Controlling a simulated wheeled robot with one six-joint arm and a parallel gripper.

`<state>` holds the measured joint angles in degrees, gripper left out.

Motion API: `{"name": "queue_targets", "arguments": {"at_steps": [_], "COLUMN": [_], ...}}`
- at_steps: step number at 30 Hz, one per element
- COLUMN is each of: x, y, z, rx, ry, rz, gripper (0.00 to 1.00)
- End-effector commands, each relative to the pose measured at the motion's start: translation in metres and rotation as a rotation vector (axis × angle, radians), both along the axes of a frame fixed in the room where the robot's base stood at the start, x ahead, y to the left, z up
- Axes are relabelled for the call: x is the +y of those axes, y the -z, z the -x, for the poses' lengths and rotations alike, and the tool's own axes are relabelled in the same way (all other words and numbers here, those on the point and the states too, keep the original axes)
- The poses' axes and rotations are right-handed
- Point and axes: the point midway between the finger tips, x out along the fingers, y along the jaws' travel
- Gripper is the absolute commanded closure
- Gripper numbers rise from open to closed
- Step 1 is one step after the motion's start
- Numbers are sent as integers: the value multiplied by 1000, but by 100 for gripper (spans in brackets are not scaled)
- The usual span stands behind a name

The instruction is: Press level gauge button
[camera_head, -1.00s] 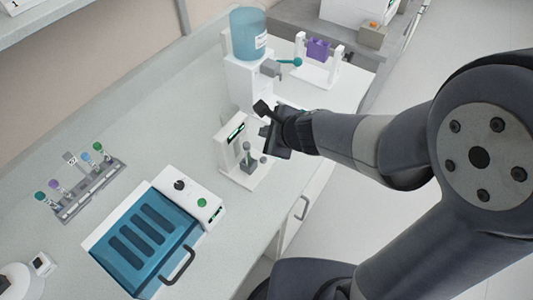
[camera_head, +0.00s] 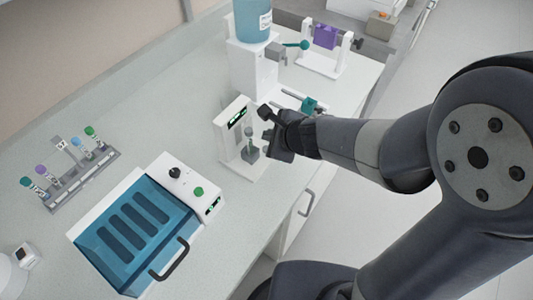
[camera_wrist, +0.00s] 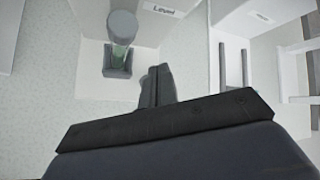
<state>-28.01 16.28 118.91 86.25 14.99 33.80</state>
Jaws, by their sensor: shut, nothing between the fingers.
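The level gauge is a white upright stand (camera_head: 228,138) with a dark display with green marks near its top. In the wrist view its white body (camera_wrist: 88,35) has a "Level" label. A tube with a grey-green cap (camera_wrist: 122,25) stands in a grey holder at its front, with green showing below the cap. My gripper (camera_head: 267,122) is just right of the gauge in the head view. In the wrist view its fingers (camera_wrist: 157,86) are together and empty, below and right of the tube holder. I cannot make out the gauge's button.
A blue-lidded machine (camera_head: 135,235) and a tube rack (camera_head: 80,180) stand left. A dispenser with a blue tank (camera_head: 252,20) stands behind the gauge. A white stand with a purple block (camera_head: 325,37) is at the back. Bare counter lies left of the gauge.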

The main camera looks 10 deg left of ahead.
Motion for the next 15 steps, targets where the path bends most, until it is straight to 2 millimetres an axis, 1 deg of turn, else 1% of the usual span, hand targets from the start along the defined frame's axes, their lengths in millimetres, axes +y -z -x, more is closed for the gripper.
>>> {"name": "queue_targets", "arguments": {"at_steps": [1,5,15], "x": [0,0,0], "y": [11,20,21], "z": [0,0,0], "rx": [-1,0,0], "ry": [1,1,1], "rz": [0,-2,-2], "gripper": [100,100,100]}}
